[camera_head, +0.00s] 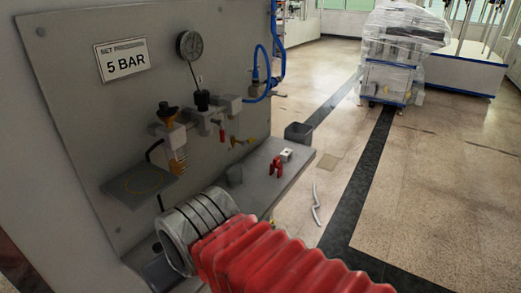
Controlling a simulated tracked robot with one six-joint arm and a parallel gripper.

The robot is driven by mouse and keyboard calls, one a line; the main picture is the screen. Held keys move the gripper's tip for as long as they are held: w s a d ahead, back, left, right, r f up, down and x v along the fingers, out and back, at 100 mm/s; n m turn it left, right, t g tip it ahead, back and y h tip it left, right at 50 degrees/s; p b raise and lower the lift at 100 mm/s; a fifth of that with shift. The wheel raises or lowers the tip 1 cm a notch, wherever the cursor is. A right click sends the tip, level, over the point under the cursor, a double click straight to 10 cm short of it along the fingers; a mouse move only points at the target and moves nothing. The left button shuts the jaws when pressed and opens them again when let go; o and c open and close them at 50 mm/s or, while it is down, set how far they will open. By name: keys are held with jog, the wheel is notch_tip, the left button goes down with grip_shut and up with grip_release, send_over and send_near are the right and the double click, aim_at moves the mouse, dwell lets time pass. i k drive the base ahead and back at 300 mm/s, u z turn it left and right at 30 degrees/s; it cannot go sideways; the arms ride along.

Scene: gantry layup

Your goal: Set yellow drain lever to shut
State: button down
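A small yellow lever (248,140) shows at the right end of the row of air fittings on the grey upright panel (80,60). It is small in the picture, so I cannot read its exact position. A red handle (222,136) hangs just left of it. My arm, in a red bellows sleeve with a grey banded end, reaches in from the lower right and stands below and left of the lever, apart from it. My gripper's fingers do not show.
A pressure gauge (189,44) and a "5 BAR" sign (122,60) are on the panel. A blue hose (263,75) loops at its right edge. A red clamp-like part (276,167) and a white block (286,155) lie on the ledge (265,190). Open floor lies right.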

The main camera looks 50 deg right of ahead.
aim_at(243, 144)
jog(key=k, duration=1.1)
jog(key=z, duration=0.3)
jog(key=i, duration=1.5)
